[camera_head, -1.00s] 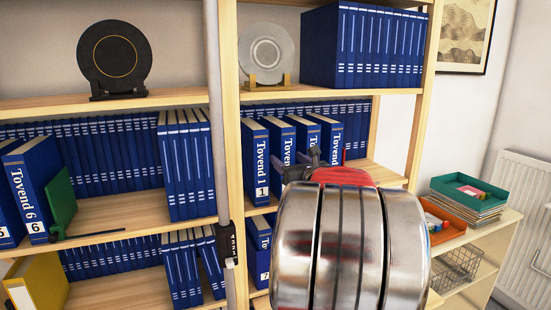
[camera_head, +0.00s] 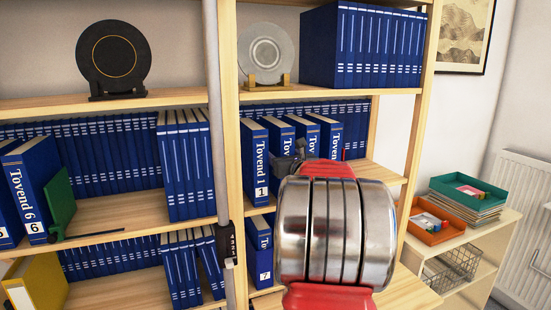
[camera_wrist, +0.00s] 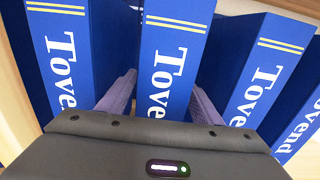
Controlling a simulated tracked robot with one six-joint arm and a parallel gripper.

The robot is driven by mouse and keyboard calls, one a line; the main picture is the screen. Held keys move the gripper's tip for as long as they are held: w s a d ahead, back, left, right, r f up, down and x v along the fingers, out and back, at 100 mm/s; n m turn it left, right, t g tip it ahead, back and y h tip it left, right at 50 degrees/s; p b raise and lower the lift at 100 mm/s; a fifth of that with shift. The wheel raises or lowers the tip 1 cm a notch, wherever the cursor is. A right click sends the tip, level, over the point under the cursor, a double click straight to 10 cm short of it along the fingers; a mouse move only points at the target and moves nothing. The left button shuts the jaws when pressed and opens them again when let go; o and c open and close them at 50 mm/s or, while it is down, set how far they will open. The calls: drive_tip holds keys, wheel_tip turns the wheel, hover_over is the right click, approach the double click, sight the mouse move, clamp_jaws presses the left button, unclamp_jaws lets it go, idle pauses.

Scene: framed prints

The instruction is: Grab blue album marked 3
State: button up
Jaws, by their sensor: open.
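Several blue "Tovend" albums stand on the middle shelf in the head view: the one marked 1 (camera_head: 256,165), then a second (camera_head: 281,139), a third (camera_head: 302,130) and a fourth (camera_head: 330,136) to its right. My arm hides the lower spines of these three, so no 3 is readable. My gripper (camera_head: 287,162) is in front of the second album. In the wrist view my open gripper (camera_wrist: 162,100) has its fingers on either side of a middle album (camera_wrist: 165,62), with other albums left (camera_wrist: 62,50) and right (camera_wrist: 262,85). Its number is hidden; I cannot tell whether the fingers touch it.
A light wood upright (camera_head: 231,130) stands left of these albums. The shelf above holds a grey plate (camera_head: 266,53) and a blue row of books (camera_head: 380,45). Album 7 (camera_head: 261,250) is below. Bare shelf (camera_head: 380,172) lies right. A low cabinet with trays (camera_head: 437,223) stands right.

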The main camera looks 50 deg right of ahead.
drive_tip(key=shift+x, duration=0.85)
clamp_jaws()
drive_tip(key=shift+r, duration=0.15)
idle(0.5)
